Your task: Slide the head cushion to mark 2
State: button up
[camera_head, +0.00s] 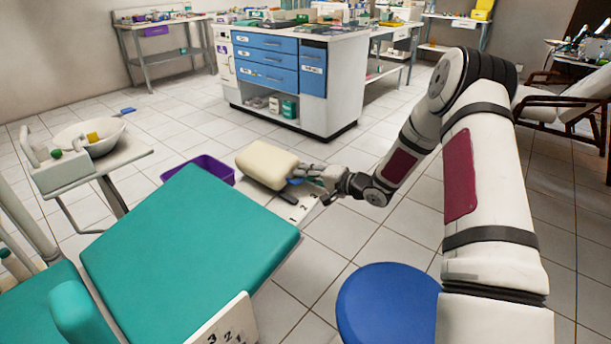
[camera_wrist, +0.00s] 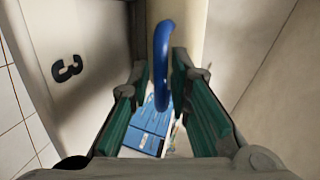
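The cream head cushion (camera_head: 267,163) is beyond the far end of the teal chair. A white plate (camera_head: 306,204) with the numbers 1 and 2 shows below and right of it; the cushion and my gripper hide part of the plate. My gripper (camera_head: 300,172) is at the cushion's right side. In the wrist view, my gripper (camera_wrist: 163,68) is open, with a blue loop handle (camera_wrist: 162,25) between its fingers. The loop looks close to the right finger, but contact is unclear. A black 3 (camera_wrist: 67,68) shows on a pale plate at left.
The teal chair (camera_head: 190,235) fills the lower left, with another numbered plate (camera_head: 226,326) at its near edge. A purple bin (camera_head: 205,170) is left of the cushion. A blue round stool (camera_head: 388,305) is at the bottom. A cabinet (camera_head: 335,85) stands behind.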

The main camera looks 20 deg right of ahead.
jog(key=v, duration=1.2)
jog(key=shift+w, duration=0.1)
notch_tip(320, 180, up, 9)
jog(key=d+n+g+h, duration=0.2)
jog(key=n+g+h, duration=0.1)
jog(key=h, duration=0.5)
jog(key=s+r+n+g+h, duration=0.1)
jog(key=s+r+g+h, duration=0.25)
jog(key=s+r, duration=0.55)
jog(key=s+a+n+g+y, duration=0.15)
jog(key=s+a, duration=0.35)
jog(key=s, duration=0.6)
jog(key=s+a+n+g+y, duration=0.15)
jog(key=s+a, duration=0.35)
jog(key=s, duration=0.7)
jog(key=s+a+n+g, duration=0.25)
jog(key=s+a, duration=0.35)
jog(key=s, duration=0.5)
notch_tip(320, 180, up, 26)
jog(key=s+t+p, duration=0.1)
jog(key=t+p, duration=0.2)
jog(key=p, duration=2)
jog(key=shift+f+m, duration=0.2)
jog(key=shift+m, duration=0.15)
